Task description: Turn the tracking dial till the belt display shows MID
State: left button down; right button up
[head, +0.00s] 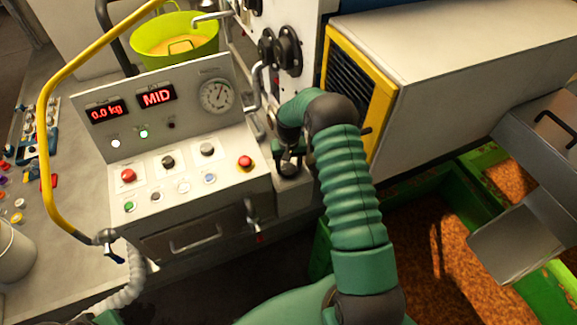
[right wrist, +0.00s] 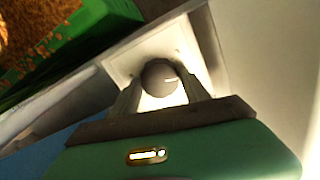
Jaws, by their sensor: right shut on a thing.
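The belt display (head: 156,97) on the sloped control panel reads MID in red. My right gripper (head: 289,165) reaches down at the right end of the panel, mostly under my own wrist in the head view. In the right wrist view its two fingers stand on either side of a dark round knob (right wrist: 158,80) on a pale square plate, and it is shut on this knob, the tracking dial. The dial itself is hidden behind the gripper in the head view.
A yellow rail (head: 45,140) curves along the left. Green crates (head: 448,205) stand at right.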

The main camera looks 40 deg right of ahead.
aim_at(289, 168)
jog(key=shift+f+n+b, duration=0.1)
jog(key=shift+n+b, duration=0.2)
jog(key=shift+b, duration=0.05)
jog(key=o, duration=1.4)
jog(key=shift+c, duration=0.2)
notch_tip(289, 168, up, 17)
jog(key=b, duration=0.2)
jog(key=shift+b, duration=0.4)
jog(key=shift+d+f, duration=0.1)
jog(key=shift+f, duration=0.1)
